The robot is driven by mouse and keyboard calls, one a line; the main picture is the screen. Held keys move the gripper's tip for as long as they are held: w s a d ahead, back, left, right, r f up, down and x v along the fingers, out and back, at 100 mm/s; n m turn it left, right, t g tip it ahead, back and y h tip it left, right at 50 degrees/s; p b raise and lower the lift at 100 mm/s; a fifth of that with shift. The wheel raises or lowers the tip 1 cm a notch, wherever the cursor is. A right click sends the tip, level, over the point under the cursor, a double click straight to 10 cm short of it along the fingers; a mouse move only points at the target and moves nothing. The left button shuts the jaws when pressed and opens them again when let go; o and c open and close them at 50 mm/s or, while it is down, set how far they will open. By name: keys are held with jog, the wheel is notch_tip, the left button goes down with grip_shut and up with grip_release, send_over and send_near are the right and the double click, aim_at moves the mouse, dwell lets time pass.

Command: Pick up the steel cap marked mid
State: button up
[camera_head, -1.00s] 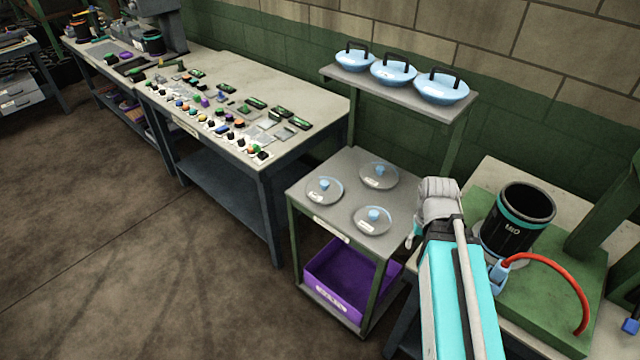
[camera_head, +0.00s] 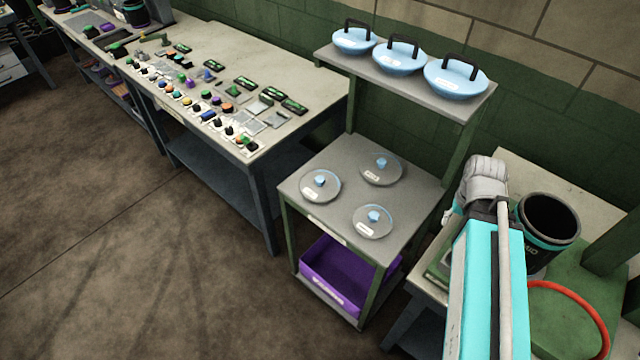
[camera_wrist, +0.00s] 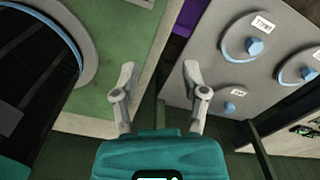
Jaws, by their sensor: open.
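Three round grey steel caps with blue knobs and white labels lie on the cart's grey top: one at left (camera_head: 320,185), one at back (camera_head: 381,168), one at front right (camera_head: 373,220). I cannot read their labels well enough to tell which is marked mid. Three caps also show at the right of the wrist view, the nearest one large (camera_wrist: 252,42). My gripper (camera_wrist: 158,70) is open and empty, its two fingers apart. It hangs over the gap between the green bench and the cart, to the side of the caps. In the head view my arm hides the fingers.
Three pale blue domed lids with black handles (camera_head: 455,80) stand on the cart's upper shelf. A purple bin (camera_head: 335,275) sits below. A black pot with a teal band (camera_head: 548,222) and a red hose (camera_head: 570,300) are on the green bench. A long workbench (camera_head: 290,75) holds many small parts.

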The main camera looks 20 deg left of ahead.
jog(key=shift+d, duration=0.15)
jog(key=o, duration=0.4)
jog(key=shift+w, duration=0.2)
jog(key=shift+o, duration=0.2)
jog(key=shift+w+a, duration=0.15)
jog(key=shift+a, duration=0.1)
jog(key=w+a+f+n+b, duration=0.1)
jog(key=w+a+n, duration=0.2)
jog(key=w+a, duration=0.45)
jog(key=w+a+f+n+b, duration=0.25)
jog(key=w+a, duration=0.25)
jog(key=a, duration=0.5)
jog(key=w+a+n, duration=0.1)
jog(key=a+n, duration=0.1)
jog(key=a, duration=0.9)
jog(key=w+a+n+y, duration=0.1)
jog(key=w+a+n, duration=0.1)
jog(key=a, duration=0.9)
jog(key=shift+w+a+f+n+t+b, duration=0.15)
jog(key=shift+a+f+n+t+b, duration=0.2)
jog(key=shift+n, duration=0.5)
jog(key=shift+d+f, duration=0.1)
